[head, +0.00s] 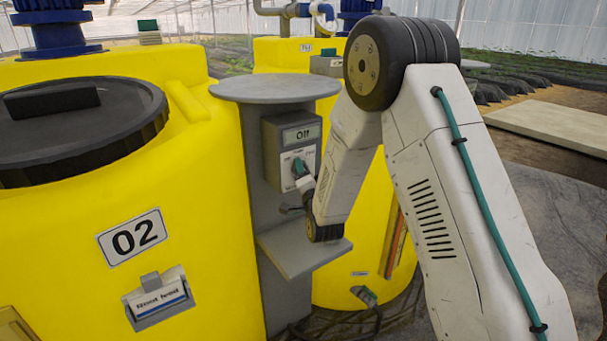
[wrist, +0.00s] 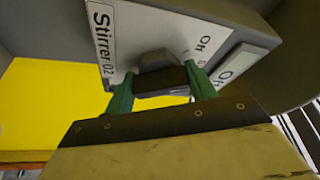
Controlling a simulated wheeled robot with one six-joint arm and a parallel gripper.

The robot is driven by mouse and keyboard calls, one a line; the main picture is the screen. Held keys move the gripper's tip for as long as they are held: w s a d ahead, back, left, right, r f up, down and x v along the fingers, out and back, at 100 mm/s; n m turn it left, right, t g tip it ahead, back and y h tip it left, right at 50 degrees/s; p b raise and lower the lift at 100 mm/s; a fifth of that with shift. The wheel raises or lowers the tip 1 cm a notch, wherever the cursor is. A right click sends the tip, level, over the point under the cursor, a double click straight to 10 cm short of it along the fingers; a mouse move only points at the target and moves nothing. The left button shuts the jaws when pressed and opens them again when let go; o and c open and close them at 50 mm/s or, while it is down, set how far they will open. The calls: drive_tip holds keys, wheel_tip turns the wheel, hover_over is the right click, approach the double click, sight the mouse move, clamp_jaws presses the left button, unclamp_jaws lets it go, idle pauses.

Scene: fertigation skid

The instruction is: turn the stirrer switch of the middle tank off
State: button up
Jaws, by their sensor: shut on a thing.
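The yellow tank marked 02 (head: 80,240) stands at the left in the head view. The grey stirrer switch box (head: 272,145) is mounted on a grey post to the right of it. A plate on the box appears to read "Off". In the wrist view the white switch face (wrist: 125,40) reads "Stirrer 02" and has a dark knob (wrist: 155,62). My gripper (wrist: 160,88) has its green fingers on either side of the knob's dark handle, shut on it. In the head view my gripper (head: 302,170) is at the box's front, partly hidden by my arm. The knob's exact pointing is hard to read.
A round grey plate (head: 275,88) tops the post above the box, and a grey shelf (head: 300,258) juts out below it. Another yellow tank (head: 350,262) stands behind. A black lid (head: 80,125) covers tank 02's opening. Open floor lies at the right.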

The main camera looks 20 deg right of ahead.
drive_tip(key=shift+f+n+t+y, duration=0.15)
drive_tip(key=shift+n+t+y, duration=0.45)
drive_tip(key=shift+n, duration=1.6)
drive_tip(key=o, duration=1)
drive_tip(key=shift+s, duration=0.1)
drive_tip(key=v, duration=0.7)
drive_tip(key=shift+s+f, duration=0.1)
drive_tip(key=shift+s, duration=0.25)
